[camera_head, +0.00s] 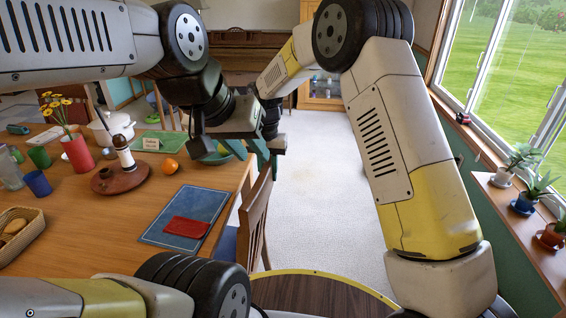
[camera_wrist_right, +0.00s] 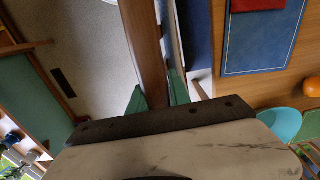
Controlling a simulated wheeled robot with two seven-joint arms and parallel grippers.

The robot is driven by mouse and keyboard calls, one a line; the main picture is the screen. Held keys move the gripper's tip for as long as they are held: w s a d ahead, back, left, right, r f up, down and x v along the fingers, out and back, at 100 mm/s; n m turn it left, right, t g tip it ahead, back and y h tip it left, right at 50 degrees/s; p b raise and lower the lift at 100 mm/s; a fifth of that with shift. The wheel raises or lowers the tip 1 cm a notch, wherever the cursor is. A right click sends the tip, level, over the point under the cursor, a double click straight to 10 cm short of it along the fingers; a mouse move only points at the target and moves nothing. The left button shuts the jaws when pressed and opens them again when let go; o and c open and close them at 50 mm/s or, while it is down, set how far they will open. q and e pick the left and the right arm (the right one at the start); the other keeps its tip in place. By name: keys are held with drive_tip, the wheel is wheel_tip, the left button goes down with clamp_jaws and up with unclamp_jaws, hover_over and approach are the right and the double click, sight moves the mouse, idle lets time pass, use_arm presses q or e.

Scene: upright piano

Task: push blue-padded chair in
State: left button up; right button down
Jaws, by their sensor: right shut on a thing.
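The blue-padded chair (camera_head: 254,222) stands at the table's right edge, with its wooden back toward the aisle. Part of its blue seat (camera_head: 225,246) shows beside the table (camera_head: 110,235). My right gripper (camera_head: 268,160) is shut on the top of the chair back. In the right wrist view, the wooden back (camera_wrist_right: 147,45) runs between its green fingers (camera_wrist_right: 156,98). The lower chair is hidden by the table and my arms.
The table holds a blue placemat (camera_head: 170,222) with a red cloth (camera_head: 187,227), an orange (camera_head: 170,166), a red vase (camera_head: 78,152) and a basket (camera_head: 18,232). Pale carpet (camera_head: 325,195) is clear to the right. Potted plants (camera_head: 525,190) line the window sill. A piano (camera_head: 240,55) stands behind.

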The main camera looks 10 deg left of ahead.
drive_tip(key=shift+a+r, duration=0.1)
drive_tip(key=shift+a, duration=0.35)
drive_tip(key=c, duration=1.2)
unclamp_jaws()
drive_tip(key=shift+a, duration=0.1)
wheel_tip(320, 180, up, 8)
drive_tip(key=shift+f, duration=0.15)
drive_tip(key=shift+d, duration=0.2)
